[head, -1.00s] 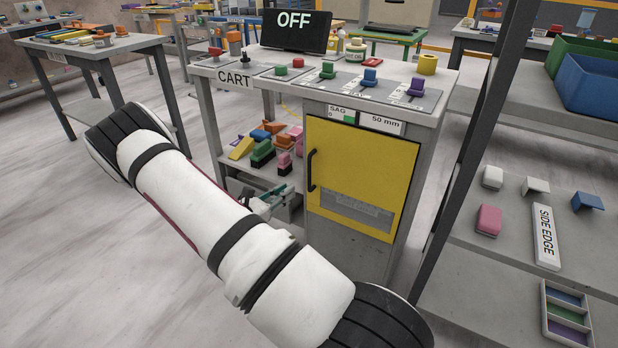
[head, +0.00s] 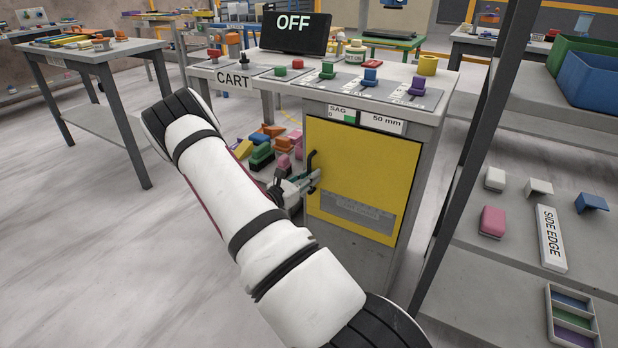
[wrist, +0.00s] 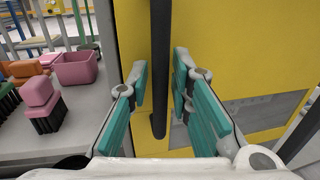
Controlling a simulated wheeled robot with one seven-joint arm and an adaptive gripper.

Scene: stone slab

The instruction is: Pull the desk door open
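The desk door (head: 362,170) is a yellow panel at the front of the desk and looks closed. Its black bar handle (head: 311,162) stands upright at the door's left edge. My gripper (head: 312,180) is at the handle's lower part. In the wrist view the handle (wrist: 159,70) runs between the two teal finger pads of my gripper (wrist: 161,88). The fingers are open, with gaps visible on both sides of the bar. The yellow door (wrist: 225,50) fills the right of that view.
Colored blocks (head: 265,145) lie on the shelf left of the door. A dark-legged rack (head: 465,165) stands close on the right. A worktable (head: 95,50) stands at the left, with open floor before it. The desk's display (head: 294,32) reads OFF.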

